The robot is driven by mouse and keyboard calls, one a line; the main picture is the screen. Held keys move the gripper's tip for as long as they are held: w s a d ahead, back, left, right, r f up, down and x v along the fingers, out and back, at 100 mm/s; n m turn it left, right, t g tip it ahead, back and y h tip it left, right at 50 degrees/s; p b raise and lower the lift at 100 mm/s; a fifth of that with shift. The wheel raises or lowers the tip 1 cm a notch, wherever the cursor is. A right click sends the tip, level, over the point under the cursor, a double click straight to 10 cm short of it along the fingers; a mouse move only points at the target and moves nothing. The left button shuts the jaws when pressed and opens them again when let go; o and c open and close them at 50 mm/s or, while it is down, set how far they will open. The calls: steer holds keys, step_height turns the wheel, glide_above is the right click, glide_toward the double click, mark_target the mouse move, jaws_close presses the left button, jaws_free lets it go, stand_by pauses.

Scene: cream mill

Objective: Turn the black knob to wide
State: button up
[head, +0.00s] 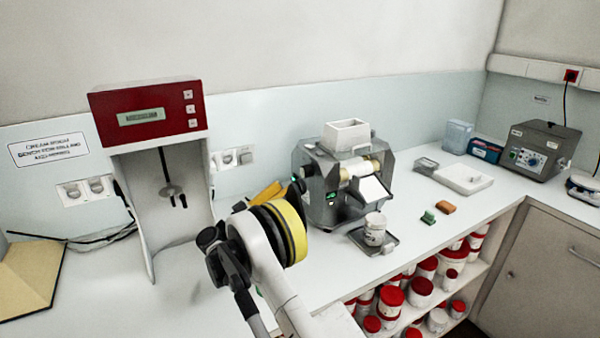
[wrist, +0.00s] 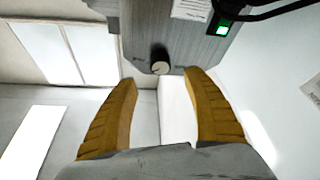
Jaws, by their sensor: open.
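The mill (head: 345,180) is a grey machine with a white hopper and pale rollers, standing on the bench in the head view. In the wrist view its grey side panel (wrist: 185,45) fills the top middle. The black knob (wrist: 160,62) sticks out near the lower edge of that panel, with a pale face and a small dark mark. My gripper (wrist: 160,90) is open and empty, its two yellow-brown fingers on either side of the knob in the picture. The knob appears beyond the fingertips, and contact is not visible. In the head view my arm hides most of the gripper.
A lit green switch (wrist: 222,28) and a black cable sit right of the knob. A white jar (head: 375,228) stands on a small tray before the mill. A red-topped viscometer (head: 150,112) stands left of my arm. Green and orange blocks lie on the bench to the right.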

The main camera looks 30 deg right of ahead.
mark_target(303, 173)
steer(key=b+x, duration=0.1)
steer(key=x, duration=0.8)
steer(key=shift+b, duration=0.3)
steer(key=shift+a, duration=0.1)
steer(key=c, duration=1.2)
